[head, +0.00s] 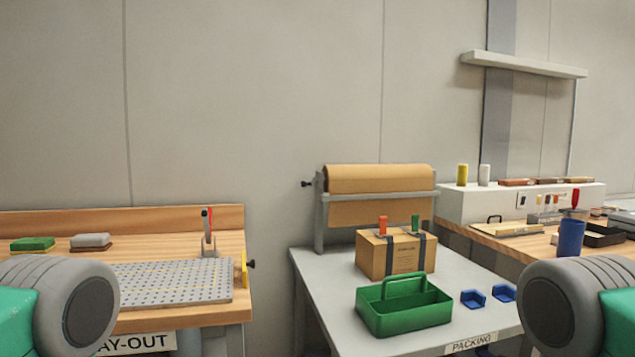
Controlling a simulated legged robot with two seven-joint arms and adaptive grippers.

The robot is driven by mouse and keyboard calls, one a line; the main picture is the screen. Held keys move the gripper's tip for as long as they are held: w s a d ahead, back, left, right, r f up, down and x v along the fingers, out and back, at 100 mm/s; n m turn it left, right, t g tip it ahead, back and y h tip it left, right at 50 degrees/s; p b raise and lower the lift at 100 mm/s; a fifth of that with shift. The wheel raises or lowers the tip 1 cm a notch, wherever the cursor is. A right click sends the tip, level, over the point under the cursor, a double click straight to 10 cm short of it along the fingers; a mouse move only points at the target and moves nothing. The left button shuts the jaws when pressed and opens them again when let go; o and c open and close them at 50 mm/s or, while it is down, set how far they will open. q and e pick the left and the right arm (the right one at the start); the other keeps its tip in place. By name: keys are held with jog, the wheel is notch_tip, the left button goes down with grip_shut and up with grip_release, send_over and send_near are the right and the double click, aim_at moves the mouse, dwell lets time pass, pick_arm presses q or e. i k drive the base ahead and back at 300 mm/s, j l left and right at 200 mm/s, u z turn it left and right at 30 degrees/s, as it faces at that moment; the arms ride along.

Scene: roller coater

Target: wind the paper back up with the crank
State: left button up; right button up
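A roll of brown paper (378,178) sits in a grey stand (320,215) at the back of the grey packing table (320,285). A sheet of paper (355,213) hangs below the roll's front bar. A small black crank knob (306,184) sticks out at the left end of the stand. Neither gripper is in the picture.
A brown box (392,257) with dark straps stands before the paper roll. A green tote (403,310) and small blue brackets (473,298) are nearer. A wooden bench (150,318) with a perforated plate (175,284) stands left. A gap separates bench and table.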

aim_at(331, 173)
jog(key=i+j+z, duration=0.15)
jog(key=z, duration=0.25)
jog(key=i+j+z, duration=0.25)
jog(key=z, duration=0.15)
jog(key=i+j+z, duration=0.5)
jog(key=j+z, duration=0.15)
jog(key=z, duration=0.15)
jog(key=i+j+z, duration=0.1)
jog(key=j+z, duration=0.3)
jog(key=i+j, duration=0.1)
jog(key=j+u, duration=0.05)
jog(key=j, duration=0.05)
